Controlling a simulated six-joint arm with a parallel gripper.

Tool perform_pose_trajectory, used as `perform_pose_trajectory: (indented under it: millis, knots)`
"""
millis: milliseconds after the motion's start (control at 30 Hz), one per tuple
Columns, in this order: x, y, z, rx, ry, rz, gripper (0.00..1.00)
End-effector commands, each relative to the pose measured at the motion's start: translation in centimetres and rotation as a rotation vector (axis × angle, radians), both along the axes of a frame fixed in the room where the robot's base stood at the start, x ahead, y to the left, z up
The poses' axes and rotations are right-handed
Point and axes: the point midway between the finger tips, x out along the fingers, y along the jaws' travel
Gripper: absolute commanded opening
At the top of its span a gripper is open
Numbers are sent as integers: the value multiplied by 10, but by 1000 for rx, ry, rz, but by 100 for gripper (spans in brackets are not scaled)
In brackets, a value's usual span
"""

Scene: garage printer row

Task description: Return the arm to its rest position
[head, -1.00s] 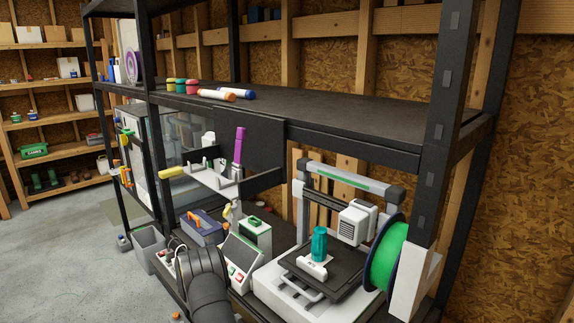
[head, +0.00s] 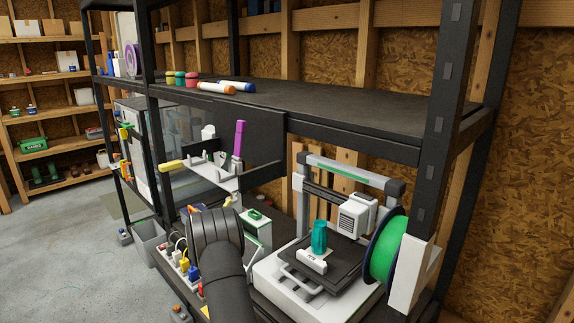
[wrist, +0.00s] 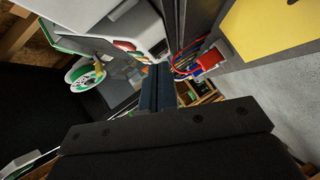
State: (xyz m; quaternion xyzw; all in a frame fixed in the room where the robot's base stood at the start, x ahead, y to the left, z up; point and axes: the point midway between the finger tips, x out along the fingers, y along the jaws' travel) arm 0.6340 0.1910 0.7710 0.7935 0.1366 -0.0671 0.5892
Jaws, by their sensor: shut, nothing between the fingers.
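My arm (head: 224,270) rises from the bottom of the head view, a thick black link in front of the lower bench. My gripper is hidden behind it in that view. In the wrist view my gripper (wrist: 158,72) shows as dark fingers pressed together beyond a black bracket, with nothing held. The fingers appear clear of the things around them.
The printer (head: 270,282) with a teal part (head: 319,238) and green spool (head: 386,250) stands right of my arm. A power strip (head: 180,258) with plugs lies left. The tool rack (head: 210,174) and black shelf (head: 345,112) are above. Open floor (head: 70,240) lies far left.

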Motion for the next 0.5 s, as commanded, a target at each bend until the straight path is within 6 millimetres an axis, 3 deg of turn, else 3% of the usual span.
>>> perform_pose_trajectory:
  millis: [500]
  knots:
    - [-17,-77,20,264,307,-201,0]
